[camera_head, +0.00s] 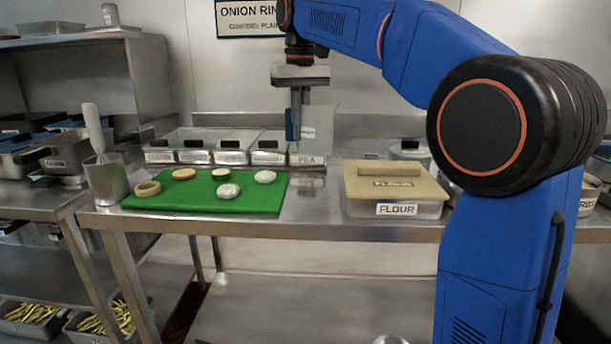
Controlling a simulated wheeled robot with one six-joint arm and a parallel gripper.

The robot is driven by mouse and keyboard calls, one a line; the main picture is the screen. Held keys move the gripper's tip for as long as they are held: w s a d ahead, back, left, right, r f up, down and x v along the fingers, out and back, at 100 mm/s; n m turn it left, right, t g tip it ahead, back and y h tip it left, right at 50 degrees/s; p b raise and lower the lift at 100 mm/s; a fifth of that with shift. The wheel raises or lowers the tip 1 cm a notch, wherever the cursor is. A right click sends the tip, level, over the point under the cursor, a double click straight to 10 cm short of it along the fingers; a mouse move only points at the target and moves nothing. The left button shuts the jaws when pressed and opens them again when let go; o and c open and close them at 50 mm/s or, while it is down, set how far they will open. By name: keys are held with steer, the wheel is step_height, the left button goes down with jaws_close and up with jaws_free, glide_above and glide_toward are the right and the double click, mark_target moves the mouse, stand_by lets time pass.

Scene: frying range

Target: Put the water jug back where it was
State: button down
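My gripper (298,122) points down above the back of the steel counter, near the middle of the view. The water jug (322,125) is a pale, see-through vessel with a small label, right at the fingers. A narrow blue part, perhaps its handle, shows at the left of the fingers. The gripper appears shut on the jug, though the fingers are seen edge-on and the grip is partly hidden. The jug looks upright, in front of the wall and above the container marked PEA (308,160). Whether its base touches anything is unclear.
A green board (205,205) with several round pieces lies on the steel counter (300,213). A whisk stands in a metal pot (107,182) at left. A lidded flour bin (397,190) sits right. Lidded containers (230,151) line the back.

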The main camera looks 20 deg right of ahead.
mark_target(301, 152)
steer(key=shift+f, duration=4.4)
steer(key=c, duration=2)
jaws_free()
steer(key=shift+f, duration=0.1)
step_height(301, 152, up, 12)
steer(key=shift+r, duration=0.1)
